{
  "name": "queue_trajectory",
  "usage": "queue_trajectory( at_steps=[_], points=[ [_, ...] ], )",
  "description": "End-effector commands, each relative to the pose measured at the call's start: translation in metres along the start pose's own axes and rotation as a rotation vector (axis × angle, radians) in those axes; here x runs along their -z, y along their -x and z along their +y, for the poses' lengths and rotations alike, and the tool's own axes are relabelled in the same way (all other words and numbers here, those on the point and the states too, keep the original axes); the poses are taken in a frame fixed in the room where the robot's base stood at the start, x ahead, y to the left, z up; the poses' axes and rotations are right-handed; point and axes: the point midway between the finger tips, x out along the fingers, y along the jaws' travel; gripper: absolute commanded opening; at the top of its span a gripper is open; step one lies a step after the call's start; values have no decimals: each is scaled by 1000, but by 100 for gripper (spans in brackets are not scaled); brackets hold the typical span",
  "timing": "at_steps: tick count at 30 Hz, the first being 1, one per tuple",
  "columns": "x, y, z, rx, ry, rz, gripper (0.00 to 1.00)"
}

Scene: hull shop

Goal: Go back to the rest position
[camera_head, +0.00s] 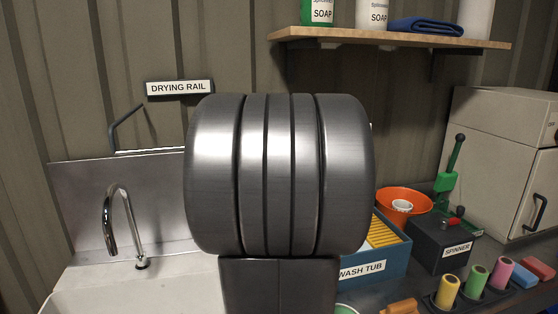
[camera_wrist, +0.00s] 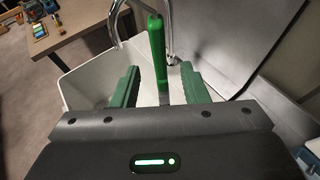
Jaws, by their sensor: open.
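My gripper (camera_wrist: 160,68) shows in the wrist view with its two green fingers spread apart, over the pale sink (camera_wrist: 82,88). A slim upright green object (camera_wrist: 157,45) stands in the gap between the fingers, or just beyond them. I cannot tell whether it touches either finger, and its lower end is partly hidden. In the head view my own dark arm link fills the middle and my gripper does not show.
In the head view the sink (camera_head: 150,290) and its curved tap (camera_head: 110,215) are at the left, under the drying rail sign (camera_head: 179,88). A wash tub (camera_head: 394,262), orange bowl (camera_head: 414,196), spinner (camera_head: 440,240) and several coloured rolls crowd the right. A shelf (camera_head: 400,38) hangs above.

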Motion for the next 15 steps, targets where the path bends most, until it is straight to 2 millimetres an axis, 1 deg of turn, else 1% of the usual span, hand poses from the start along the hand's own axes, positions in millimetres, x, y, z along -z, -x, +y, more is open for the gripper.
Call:
queue_trajectory(
  at_steps=[1,9,13,15],
  points=[
    [-1,-11,1,-5,-1,1,40],
    [-1,-61,1,-4,-1,1,40],
    [0,-78,1,-2,-1,1,40],
    [-10,-73,0,2,3,-1,40]
  ],
)
